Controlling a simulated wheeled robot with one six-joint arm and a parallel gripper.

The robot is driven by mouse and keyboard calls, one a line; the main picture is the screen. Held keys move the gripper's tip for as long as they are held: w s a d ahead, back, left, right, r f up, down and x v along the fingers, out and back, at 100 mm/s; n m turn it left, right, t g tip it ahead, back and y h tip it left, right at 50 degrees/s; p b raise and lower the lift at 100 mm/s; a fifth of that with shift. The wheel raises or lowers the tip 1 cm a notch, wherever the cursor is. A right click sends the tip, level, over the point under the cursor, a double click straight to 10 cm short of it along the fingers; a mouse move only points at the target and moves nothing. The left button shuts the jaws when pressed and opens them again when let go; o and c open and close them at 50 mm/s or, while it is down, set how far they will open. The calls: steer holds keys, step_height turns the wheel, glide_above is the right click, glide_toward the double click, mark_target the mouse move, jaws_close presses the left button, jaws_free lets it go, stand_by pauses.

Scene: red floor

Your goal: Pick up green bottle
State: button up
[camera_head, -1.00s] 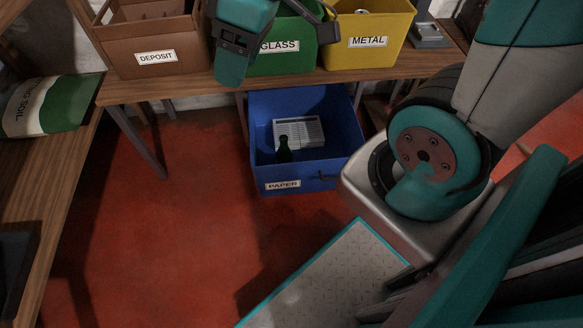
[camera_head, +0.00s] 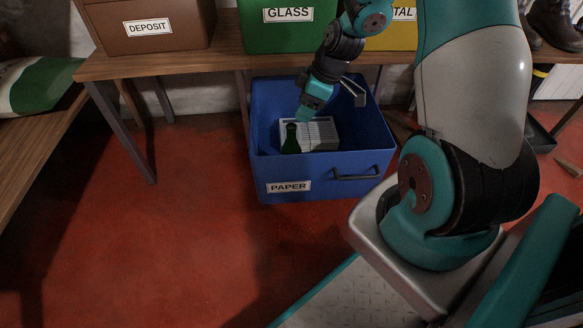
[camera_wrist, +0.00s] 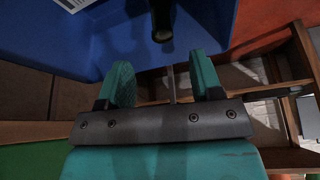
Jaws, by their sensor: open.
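The green bottle (camera_head: 291,139) stands inside the blue PAPER bin (camera_head: 281,170), near its left side in the head view. In the wrist view the dark neck and mouth of the bottle (camera_wrist: 161,22) show at the top centre, ahead of my fingertips. My gripper (camera_head: 304,114) is above the bin, close to the bottle's top. In the wrist view my gripper (camera_wrist: 163,78) is open and empty, its two teal fingers apart. The bottle is not between the fingers. The lower part of the bottle is out of the wrist view.
A white printed stack (camera_head: 322,134) lies in the bin beside the bottle. The bin's blue walls surround both. A wooden table (camera_head: 225,62) above holds the brown DEPOSIT (camera_head: 150,45), green GLASS (camera_head: 262,34) and yellow METAL (camera_head: 392,42) containers. Red floor is clear at left.

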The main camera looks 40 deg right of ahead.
mark_target(292, 125)
steer(key=b+x, duration=0.1)
steer(key=x, duration=0.3)
steer(key=shift+a+f+b, duration=0.1)
steer(key=shift+f+b, duration=0.05)
steer(key=shift+b, duration=0.15)
steer(key=b+x, duration=0.4)
steer(key=x, duration=0.1)
steer(key=shift+w+a, duration=0.15)
steer(key=shift+a, duration=0.1)
jaws_close()
